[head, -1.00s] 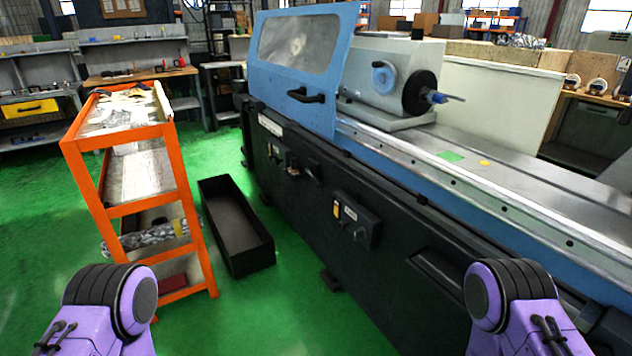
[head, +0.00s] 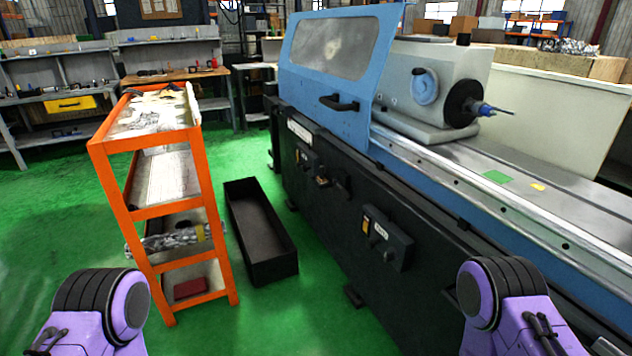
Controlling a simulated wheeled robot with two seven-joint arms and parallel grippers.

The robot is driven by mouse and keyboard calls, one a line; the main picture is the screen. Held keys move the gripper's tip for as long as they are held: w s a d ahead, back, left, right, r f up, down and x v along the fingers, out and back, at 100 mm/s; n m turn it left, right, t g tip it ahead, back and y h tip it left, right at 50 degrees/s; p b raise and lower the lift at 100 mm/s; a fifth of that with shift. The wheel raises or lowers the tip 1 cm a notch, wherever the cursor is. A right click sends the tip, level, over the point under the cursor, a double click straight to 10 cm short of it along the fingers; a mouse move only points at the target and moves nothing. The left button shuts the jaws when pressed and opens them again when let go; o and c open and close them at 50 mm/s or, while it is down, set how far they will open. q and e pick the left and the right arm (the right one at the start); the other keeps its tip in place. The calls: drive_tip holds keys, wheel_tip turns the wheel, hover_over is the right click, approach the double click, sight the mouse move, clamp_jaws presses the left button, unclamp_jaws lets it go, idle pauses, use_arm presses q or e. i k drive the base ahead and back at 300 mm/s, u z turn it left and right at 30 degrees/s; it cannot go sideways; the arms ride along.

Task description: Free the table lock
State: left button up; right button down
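The cylindrical grinder (head: 335,215) stands from the centre to the right, with a dark front and a blue table edge. A labelled black control box (head: 387,240) with a yellow-marked switch is on its front. Another control group with a small lever (head: 322,181) sits further left on the front. I cannot tell which part is the table lock. The blue guard door (head: 338,62) with a window and black handle covers the left end of the table. Only purple and black links of my two arms show at the bottom corners; both grippers are out of view.
An orange shelf cart (head: 155,208) stands at the left, with papers on top. A long, empty-looking black bin (head: 289,267) lies on the green floor between cart and grinder. Workbenches (head: 110,75) line the back. Green floor is free in front of the bin.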

sight(343, 190)
drive_tip(key=u, duration=0.4)
drive_tip(key=i, duration=2.2)
drive_tip(key=z, duration=0.4)
